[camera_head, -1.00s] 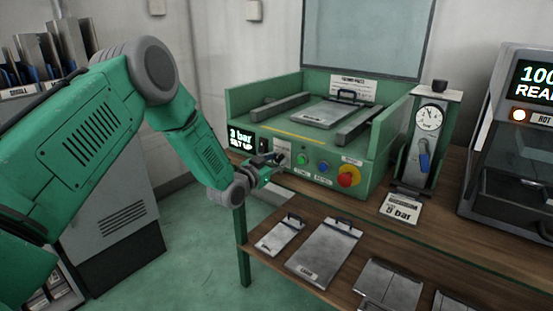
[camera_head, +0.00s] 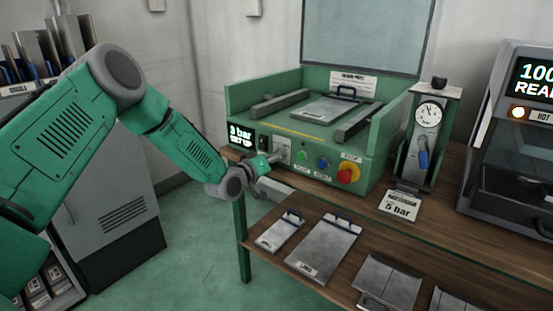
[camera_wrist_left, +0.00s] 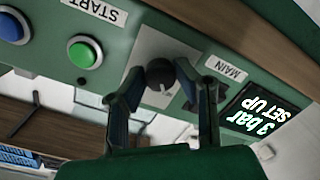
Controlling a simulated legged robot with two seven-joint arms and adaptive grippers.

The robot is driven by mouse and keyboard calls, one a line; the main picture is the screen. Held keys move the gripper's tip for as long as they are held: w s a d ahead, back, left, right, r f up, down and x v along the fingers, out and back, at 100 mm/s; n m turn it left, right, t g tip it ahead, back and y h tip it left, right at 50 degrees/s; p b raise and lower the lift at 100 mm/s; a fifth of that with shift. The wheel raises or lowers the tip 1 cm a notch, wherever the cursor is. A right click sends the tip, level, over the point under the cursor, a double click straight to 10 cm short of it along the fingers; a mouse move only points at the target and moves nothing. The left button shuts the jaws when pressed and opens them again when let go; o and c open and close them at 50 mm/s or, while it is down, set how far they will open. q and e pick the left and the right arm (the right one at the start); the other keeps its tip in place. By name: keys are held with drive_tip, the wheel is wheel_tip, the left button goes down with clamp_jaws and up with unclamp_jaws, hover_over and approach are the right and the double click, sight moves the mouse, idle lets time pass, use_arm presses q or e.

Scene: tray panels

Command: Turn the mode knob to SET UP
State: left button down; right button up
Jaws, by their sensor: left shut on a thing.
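The dark round mode knob (camera_wrist_left: 160,73) sits on a pale plate on the green press front, between the fingertips of my left gripper (camera_wrist_left: 158,76) in the left wrist view. A white mark shows on the knob's lower edge there. The fingers are shut on the knob. In the head view my left gripper (camera_head: 272,160) is at the press front, and its fingers hide most of the knob. The display (camera_head: 242,136) reads 3 bar, SET UP; it also shows upside down in the wrist view (camera_wrist_left: 258,108). The right gripper is not in view.
A green button (camera_head: 301,155), a blue button (camera_head: 323,163) and a red knob (camera_head: 348,174) lie right of the gripper. The MAIN switch (camera_head: 264,142) is close on the left. Metal plates (camera_head: 322,246) lie on the shelf below. A gauge stand (camera_head: 424,140) stands right.

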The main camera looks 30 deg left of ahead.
use_arm(q)
drive_tip(key=shift+a+f+n, duration=0.15)
drive_tip(key=shift+a+n, duration=0.05)
drive_tip(key=shift+n, duration=0.5)
drive_tip(key=c, duration=1.3)
unclamp_jaws()
drive_tip(key=shift+o, duration=0.2)
drive_tip(key=shift+a, duration=0.1)
drive_tip(key=shift+s, duration=0.1)
